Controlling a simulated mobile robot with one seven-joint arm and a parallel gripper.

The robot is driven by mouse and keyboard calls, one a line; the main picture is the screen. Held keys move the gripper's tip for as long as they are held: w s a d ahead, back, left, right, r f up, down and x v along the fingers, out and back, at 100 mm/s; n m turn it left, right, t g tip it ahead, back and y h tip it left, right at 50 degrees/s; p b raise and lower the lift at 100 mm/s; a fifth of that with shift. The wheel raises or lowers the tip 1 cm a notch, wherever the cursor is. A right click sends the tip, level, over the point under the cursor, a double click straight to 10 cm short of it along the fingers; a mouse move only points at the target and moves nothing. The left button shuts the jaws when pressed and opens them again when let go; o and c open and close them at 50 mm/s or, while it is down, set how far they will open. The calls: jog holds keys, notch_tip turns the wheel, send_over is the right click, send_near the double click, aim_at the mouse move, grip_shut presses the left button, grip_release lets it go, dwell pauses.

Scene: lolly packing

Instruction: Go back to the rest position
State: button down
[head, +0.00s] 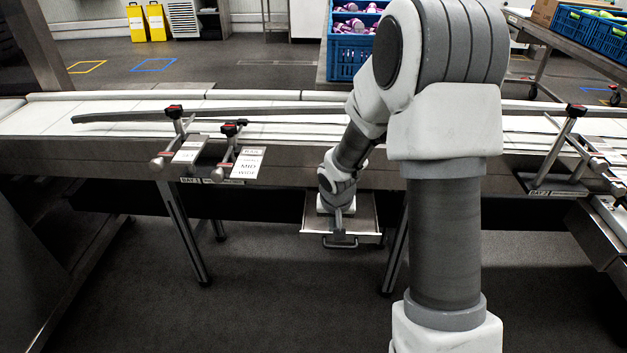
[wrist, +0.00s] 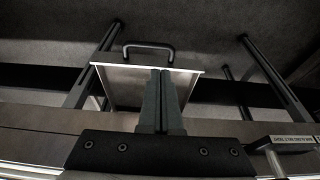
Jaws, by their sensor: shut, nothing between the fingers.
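My gripper (head: 338,222) points down at the open metal drawer under the conveyor, in front of the conveyor's near edge. In the wrist view its two dark fingers (wrist: 160,75) lie together with nothing between them. The drawer (head: 365,225) is pulled out and has a dark handle on its front; it also shows in the wrist view (wrist: 118,78), behind the fingers. The part of the drawer behind my gripper is hidden. I cannot tell whether the fingers touch the drawer.
The white conveyor (head: 60,121) runs across behind the drawer, with a guide rail (head: 270,111) on clamp posts. A bay sign (head: 247,163) hangs at its front edge. A blue crate (head: 347,57) of purple items stands behind. The floor (head: 260,300) in front is clear.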

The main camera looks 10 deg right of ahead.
jog(key=s+r+n+t, duration=0.1)
jog(key=s+r, duration=0.3)
jog(key=r, duration=0.5)
jog(key=s+r, duration=0.4)
jog(key=r, duration=0.4)
jog(key=s+a+r+n+t+y, duration=0.15)
jog(key=s+r, duration=0.25)
jog(key=s, duration=0.4)
jog(key=s+a+r+n, duration=0.1)
jog(key=s+a+r, duration=0.3)
jog(key=s, duration=0.5)
notch_tip(320, 180, up, 17)
jog(key=d+p, duration=0.1)
jog(key=p, duration=1.5)
jog(key=shift+w+d+p, duration=0.25)
jog(key=shift+w+p, duration=0.05)
jog(key=shift+d+f+m+h, duration=0.1)
jog(key=shift+d+m+h, duration=0.05)
jog(key=shift+m+h, duration=0.1)
